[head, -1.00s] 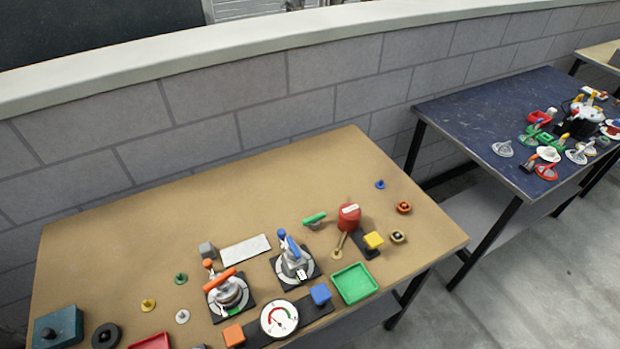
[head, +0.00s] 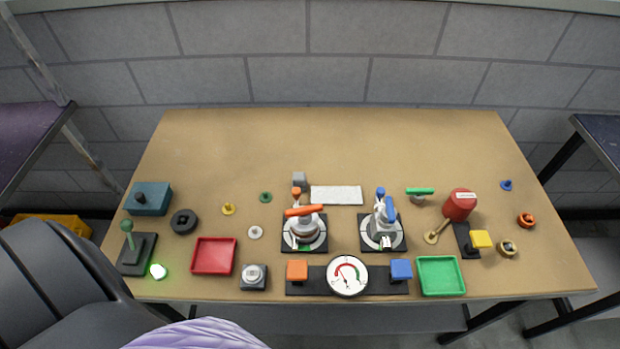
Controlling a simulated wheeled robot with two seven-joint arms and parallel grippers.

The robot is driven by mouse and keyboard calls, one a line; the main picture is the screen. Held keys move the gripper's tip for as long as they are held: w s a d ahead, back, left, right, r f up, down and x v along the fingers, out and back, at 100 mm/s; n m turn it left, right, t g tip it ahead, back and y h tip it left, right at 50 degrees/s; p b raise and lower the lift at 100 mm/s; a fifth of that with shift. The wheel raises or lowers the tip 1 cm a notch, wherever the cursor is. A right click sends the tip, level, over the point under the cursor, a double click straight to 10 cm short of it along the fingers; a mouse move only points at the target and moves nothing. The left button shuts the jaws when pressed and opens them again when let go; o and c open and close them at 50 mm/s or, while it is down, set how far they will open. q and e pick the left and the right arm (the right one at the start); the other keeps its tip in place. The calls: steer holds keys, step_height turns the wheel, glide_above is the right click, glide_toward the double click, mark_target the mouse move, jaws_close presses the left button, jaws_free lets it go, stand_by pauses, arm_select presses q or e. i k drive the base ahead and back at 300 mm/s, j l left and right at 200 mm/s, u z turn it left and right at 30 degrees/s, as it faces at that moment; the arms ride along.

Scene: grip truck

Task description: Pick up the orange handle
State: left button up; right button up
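The orange handle (head: 304,210) is a short bar near the middle of the brown table. It lies across the top of a metallic round fixture (head: 303,228) on a black square base with a white dial. The bar tilts slightly, its right end a little higher in the picture. Neither of my grippers shows in the head view, and nothing is touching the handle.
A similar fixture with a blue handle (head: 390,208) stands to the right. In front are an orange block (head: 297,270), a round gauge (head: 347,275) and a blue block (head: 401,269). A red tray (head: 213,256) is left, a green tray (head: 441,276) right. The table's back (head: 330,145) is clear.

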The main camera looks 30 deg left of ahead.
mark_target(297, 212)
steer(key=u, duration=1.05)
